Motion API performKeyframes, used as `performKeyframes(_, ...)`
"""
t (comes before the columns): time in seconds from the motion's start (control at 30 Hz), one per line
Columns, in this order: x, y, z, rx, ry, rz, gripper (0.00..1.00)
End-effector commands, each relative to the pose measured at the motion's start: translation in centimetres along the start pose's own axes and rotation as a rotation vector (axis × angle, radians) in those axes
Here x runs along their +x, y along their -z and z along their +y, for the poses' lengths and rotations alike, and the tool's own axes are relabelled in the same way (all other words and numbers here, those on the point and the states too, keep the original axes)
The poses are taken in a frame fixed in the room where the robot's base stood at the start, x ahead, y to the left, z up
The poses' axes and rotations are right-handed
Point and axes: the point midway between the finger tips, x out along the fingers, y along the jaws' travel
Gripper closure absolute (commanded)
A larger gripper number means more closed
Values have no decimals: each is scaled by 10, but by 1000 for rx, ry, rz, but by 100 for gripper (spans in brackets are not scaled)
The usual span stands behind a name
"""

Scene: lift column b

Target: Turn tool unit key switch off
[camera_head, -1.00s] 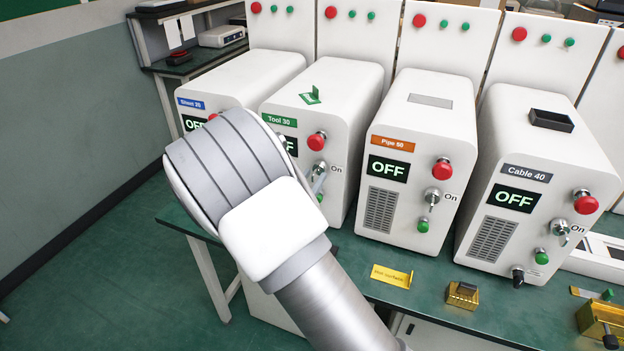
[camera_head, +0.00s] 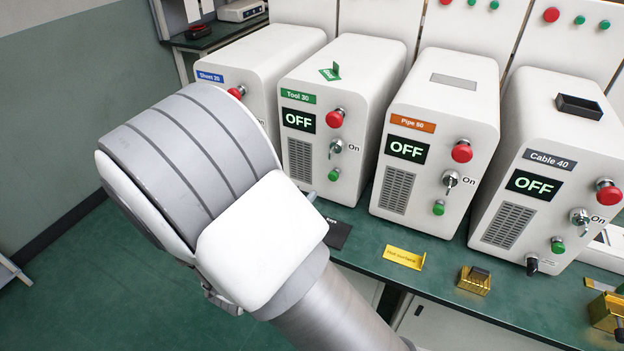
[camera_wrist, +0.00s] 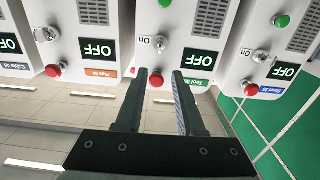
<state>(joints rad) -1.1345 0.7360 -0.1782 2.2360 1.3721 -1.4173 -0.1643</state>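The Tool 30 unit (camera_head: 358,85) is a white cabinet with a green label, and its display (camera_head: 299,120) reads OFF. Its silver key switch (camera_head: 336,147) sits between a red button (camera_head: 335,117) above and a green button (camera_head: 334,174) below, with "On" printed to its right. The upside-down wrist view also shows the key switch (camera_wrist: 160,44) and the OFF display (camera_wrist: 201,57). My gripper (camera_wrist: 158,74) is open and empty, its fingers apart from the key switch. The red button shows between the fingertips. In the head view my arm hides most of the gripper.
A black card (camera_head: 336,233), a yellow sign (camera_head: 404,257) and a small brass-coloured block (camera_head: 475,279) lie on the green bench's front strip.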

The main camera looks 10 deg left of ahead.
Motion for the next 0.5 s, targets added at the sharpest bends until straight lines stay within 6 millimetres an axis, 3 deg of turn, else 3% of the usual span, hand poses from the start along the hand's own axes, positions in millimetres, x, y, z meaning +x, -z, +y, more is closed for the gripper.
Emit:
performKeyframes(0.2, -22, 0, 0, -1, 1, 0, 62)
performKeyframes(0.5, -24, 0, 0, -1, 0, 0, 62)
